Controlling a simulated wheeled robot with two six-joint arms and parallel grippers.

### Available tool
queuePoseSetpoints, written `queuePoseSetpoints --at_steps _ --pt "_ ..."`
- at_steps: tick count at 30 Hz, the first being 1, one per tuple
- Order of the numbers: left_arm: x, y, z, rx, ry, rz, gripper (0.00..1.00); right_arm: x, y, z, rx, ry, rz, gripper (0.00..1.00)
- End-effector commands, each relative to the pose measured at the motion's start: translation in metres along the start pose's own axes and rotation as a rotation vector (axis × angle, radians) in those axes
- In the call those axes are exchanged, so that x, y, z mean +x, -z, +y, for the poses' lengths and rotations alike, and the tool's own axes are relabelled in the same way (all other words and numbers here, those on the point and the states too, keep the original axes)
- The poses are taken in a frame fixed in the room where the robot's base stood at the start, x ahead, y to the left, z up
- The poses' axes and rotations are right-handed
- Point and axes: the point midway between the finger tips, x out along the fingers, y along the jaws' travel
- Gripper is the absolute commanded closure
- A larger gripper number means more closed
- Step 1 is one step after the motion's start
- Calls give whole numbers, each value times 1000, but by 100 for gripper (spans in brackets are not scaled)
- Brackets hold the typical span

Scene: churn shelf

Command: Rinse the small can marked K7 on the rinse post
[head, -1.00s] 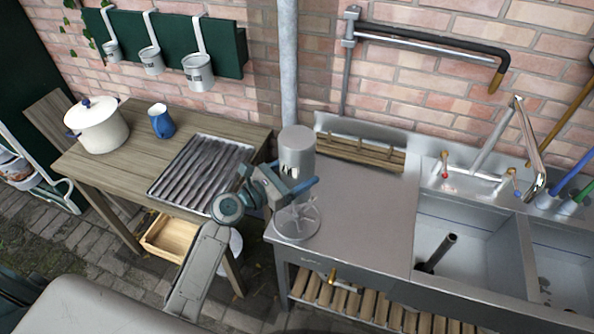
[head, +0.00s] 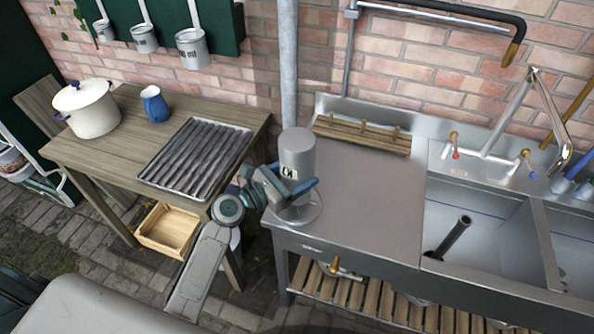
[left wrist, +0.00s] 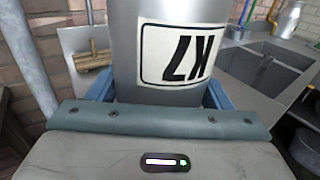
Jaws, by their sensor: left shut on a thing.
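The small grey metal can (head: 297,152) is upside down, its flat base up. Its label reads K7 upside down in the left wrist view (left wrist: 183,55). My left gripper (head: 292,187) is shut on the can's side, with blue fingers on both sides of it. The rinse post, a round disc (head: 311,214) at the left front of the steel counter, is directly below the can. The gripper and can hide most of it. I cannot tell whether the can's rim touches it. My right gripper is not in view.
The steel counter (head: 370,200) is clear right of the post, with a wooden slatted rack (head: 362,134) behind. Sinks (head: 480,230) with a tap are at the right. A wooden table (head: 125,125) at left holds a pot, blue mug and ribbed tray. Cans hang above.

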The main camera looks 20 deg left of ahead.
Motion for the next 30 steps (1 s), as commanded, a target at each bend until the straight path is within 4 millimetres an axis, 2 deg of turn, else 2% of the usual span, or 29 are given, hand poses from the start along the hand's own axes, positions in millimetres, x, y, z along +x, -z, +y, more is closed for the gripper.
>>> queuePoseSetpoints --at_steps 30 --pt "0 14 0 -1 0 0 55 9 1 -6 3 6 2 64"
